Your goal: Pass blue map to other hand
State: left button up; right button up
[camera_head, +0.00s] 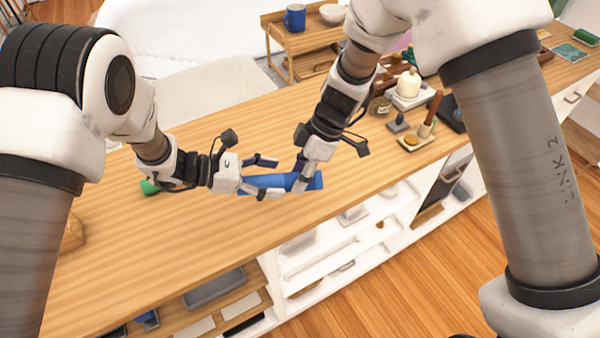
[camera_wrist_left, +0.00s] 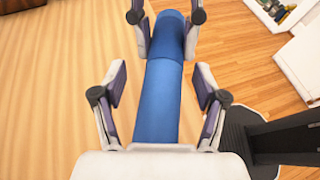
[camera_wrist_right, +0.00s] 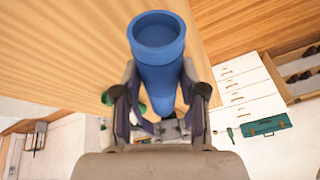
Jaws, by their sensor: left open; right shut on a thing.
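The blue map (camera_head: 268,181) is a rolled blue tube held level above the wooden counter (camera_head: 190,235). My right gripper (camera_head: 303,181) is shut on it near its right end in the head view. My left gripper (camera_head: 263,178) is open, with its fingers on either side of the tube's other part. In the left wrist view the tube (camera_wrist_left: 160,100) runs between the open left fingers (camera_wrist_left: 160,88), with gaps at both sides. In the right wrist view the tube's hollow end (camera_wrist_right: 160,38) sticks out past the right fingers (camera_wrist_right: 160,98).
A green object (camera_head: 149,187) lies on the counter behind my left wrist. Small items, including a candle-like white jar (camera_head: 409,83) and a wooden tray (camera_head: 420,140), stand at the right. A side table with a blue mug (camera_head: 295,17) is behind. The counter's front is clear.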

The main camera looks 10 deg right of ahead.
pick_arm(q)
jog(key=s+v, duration=0.1)
jog(key=v, duration=1.1)
jog(key=s+a+f+m+g+y, duration=0.1)
jog(key=s+a+f, duration=0.1)
jog(key=s+f, duration=0.1)
jog(key=s+a+f+m+g+y, duration=0.1)
jog(key=s+a+f, duration=0.1)
jog(key=s+f, duration=0.2)
jog(key=s+a+f+m+g+y, duration=0.1)
jog(key=s+a+f+y, duration=0.1)
jog(key=s+f, duration=0.2)
jog(key=shift+s+f, duration=0.2)
jog(key=shift+s, duration=0.4)
jog(key=s+a+f+m+g+y, duration=0.25)
jog(key=s+a+f+m, duration=0.2)
jog(key=s, duration=0.45)
jog(key=s+a+f+m+g+y, duration=0.1)
jog(key=s+a+f+m+y, duration=0.25)
jog(key=s+a, duration=0.4)
jog(key=w+a+f+m+t+y, duration=0.1)
jog(key=w+f+m+t+y, duration=0.2)
jog(key=f+m+t, duration=0.3)
jog(key=shift+w+a+f+t+y, duration=0.2)
jog(key=shift+w+a+t+y, duration=0.15)
jog(key=shift+t, duration=0.3)
